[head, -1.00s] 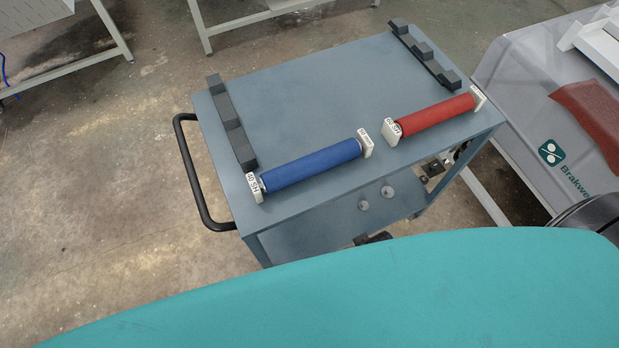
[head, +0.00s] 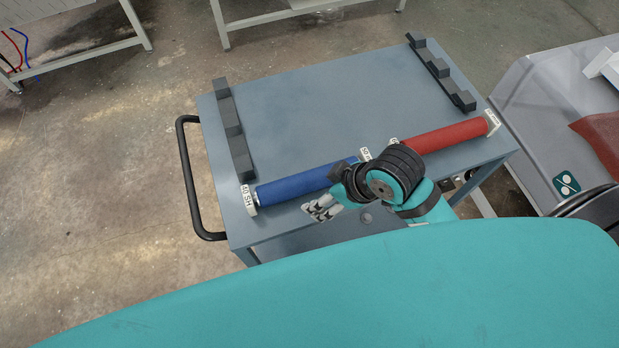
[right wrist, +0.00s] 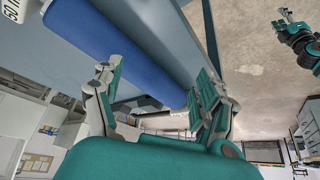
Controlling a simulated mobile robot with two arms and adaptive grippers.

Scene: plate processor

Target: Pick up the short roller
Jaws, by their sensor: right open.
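The blue roller (head: 292,186) lies along the near edge of the blue-grey cart top. The red roller (head: 446,136) lies to its right and looks somewhat shorter. Both have white end blocks. My right gripper (head: 320,208) is just in front of the blue roller and empty, and its wrist covers the blue roller's right end. In the right wrist view the gripper (right wrist: 157,72) is open, with the blue roller (right wrist: 120,50) showing beyond and between its fingers. I cannot tell contact. A teal and black arm (right wrist: 298,42) at the upper right there seems to be my left one.
The cart (head: 310,100) has a black handle (head: 186,180) on its left. Dark notched holders (head: 233,130) stand at the left and right of its top, and the middle is clear. A grey machine (head: 540,120) stands close on the right.

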